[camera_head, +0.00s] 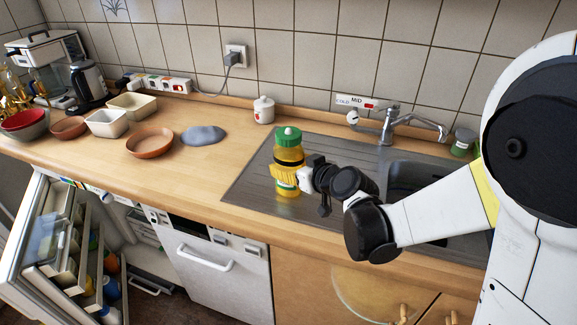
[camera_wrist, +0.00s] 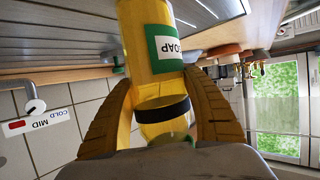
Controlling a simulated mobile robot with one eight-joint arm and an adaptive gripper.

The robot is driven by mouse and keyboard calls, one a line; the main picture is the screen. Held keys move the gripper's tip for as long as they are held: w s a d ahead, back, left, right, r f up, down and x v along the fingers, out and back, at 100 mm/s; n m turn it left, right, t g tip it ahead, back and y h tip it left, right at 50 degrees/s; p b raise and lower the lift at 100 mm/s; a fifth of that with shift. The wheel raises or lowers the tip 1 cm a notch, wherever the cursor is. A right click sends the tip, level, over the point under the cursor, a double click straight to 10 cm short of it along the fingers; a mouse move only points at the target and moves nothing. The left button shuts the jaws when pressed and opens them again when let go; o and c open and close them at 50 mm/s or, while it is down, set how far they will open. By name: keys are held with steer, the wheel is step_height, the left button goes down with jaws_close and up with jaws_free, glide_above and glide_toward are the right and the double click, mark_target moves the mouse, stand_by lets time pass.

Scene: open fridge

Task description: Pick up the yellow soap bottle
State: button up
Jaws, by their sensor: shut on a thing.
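The yellow soap bottle (camera_head: 289,157) has a green cap and stands upright over the sink's ribbed metal drainboard (camera_head: 247,185). I cannot tell whether its base touches the metal. My gripper (camera_head: 287,172) comes from the right and is shut on the bottle's middle, its yellow fingers on either side. In the wrist view, the bottle (camera_wrist: 143,40) with its green and white "SOAP" label lies between the two fingers of my gripper (camera_wrist: 157,84). A dark band crosses in front of the lower part of the bottle there.
The sink basin and tap (camera_head: 400,122) are to the right, with a green-lidded jar (camera_head: 462,142) behind. A white lidded pot (camera_head: 263,110) stands near the wall. Several bowls and a brown plate (camera_head: 149,142) occupy the left counter. The open fridge (camera_head: 50,240) is lower left.

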mark_target(299, 150)
steer(key=shift+r+p, duration=0.35)
steer(key=shift+r, duration=0.25)
steer(key=r+p, duration=0.1)
steer(key=r, duration=0.1)
steer(key=d+r+p, duration=0.1)
steer(key=r, duration=0.1)
steer(key=shift+w, duration=0.1)
steer(key=d+r+p, duration=0.4)
steer(key=d+r, duration=0.1)
steer(key=d, duration=0.5)
steer(key=shift+w+d+r, duration=0.35)
steer(key=shift+w+r, duration=0.05)
steer(key=shift+f, duration=0.15)
